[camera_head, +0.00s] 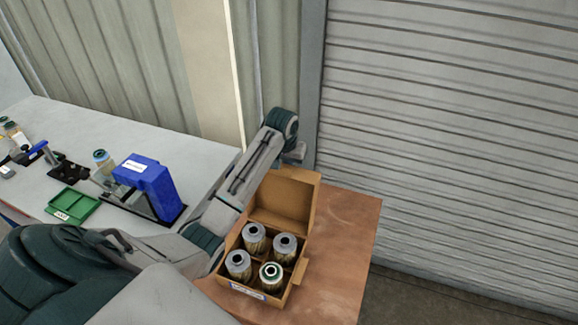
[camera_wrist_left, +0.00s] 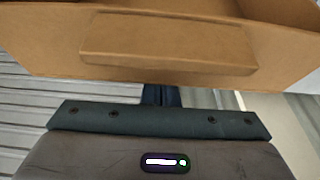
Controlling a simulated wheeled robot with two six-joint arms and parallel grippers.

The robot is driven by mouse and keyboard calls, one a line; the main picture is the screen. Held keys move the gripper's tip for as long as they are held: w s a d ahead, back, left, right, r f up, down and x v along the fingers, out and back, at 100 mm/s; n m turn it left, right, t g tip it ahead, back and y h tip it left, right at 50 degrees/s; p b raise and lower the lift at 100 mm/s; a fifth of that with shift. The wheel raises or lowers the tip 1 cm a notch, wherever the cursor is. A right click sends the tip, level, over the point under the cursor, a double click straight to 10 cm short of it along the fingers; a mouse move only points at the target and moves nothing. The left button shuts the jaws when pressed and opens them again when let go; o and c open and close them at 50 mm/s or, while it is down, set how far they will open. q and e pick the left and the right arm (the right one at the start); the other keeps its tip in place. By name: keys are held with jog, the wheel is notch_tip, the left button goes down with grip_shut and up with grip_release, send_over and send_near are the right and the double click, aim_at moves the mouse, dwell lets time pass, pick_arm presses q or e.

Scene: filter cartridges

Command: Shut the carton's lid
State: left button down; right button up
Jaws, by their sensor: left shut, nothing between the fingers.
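The brown carton (camera_head: 299,270) stands on the wooden table top with its lid (camera_head: 284,196) raised at the far side. Several grey-topped filter cartridges (camera_head: 285,243) stand upright in its compartments; the front right one has a green ring on top. My left arm reaches along the carton's left side. My left gripper (camera_head: 298,155) is behind the lid's top edge, partly hidden. In the left wrist view, cardboard with a flap (camera_wrist_left: 170,45) fills the top, and the shut, empty fingers (camera_wrist_left: 161,95) show just below its edge. I cannot tell whether they touch it. My right gripper is not in view.
A grey bench (camera_head: 190,158) at left holds a blue box-like device (camera_head: 150,183), a green tray (camera_head: 73,205) and small parts. The brown table (camera_head: 345,235) is clear right of the carton. A wall and a shutter (camera_head: 450,130) stand behind.

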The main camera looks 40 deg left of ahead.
aim_at(279, 172)
pick_arm(q)
jog(key=shift+s+d+r, duration=0.15)
jog(key=shift+s+r, duration=0.25)
jog(key=shift+s, duration=0.2)
jog(key=shift+s+d+r, duration=0.15)
jog(key=shift+s+r, duration=0.15)
jog(key=shift+s, duration=0.35)
jog(key=shift+s+d+r, duration=0.15)
jog(key=shift+s+r, duration=0.15)
jog(key=shift+s, duration=0.55)
jog(key=shift+s+d+r, duration=0.2)
jog(key=shift+s+r, duration=0.05)
jog(key=shift+s, duration=0.4)
jog(key=shift+s+d+r, duration=0.15)
jog(key=shift+s+r, duration=0.05)
jog(key=shift+s, duration=0.4)
jog(key=shift+s, duration=0.1)
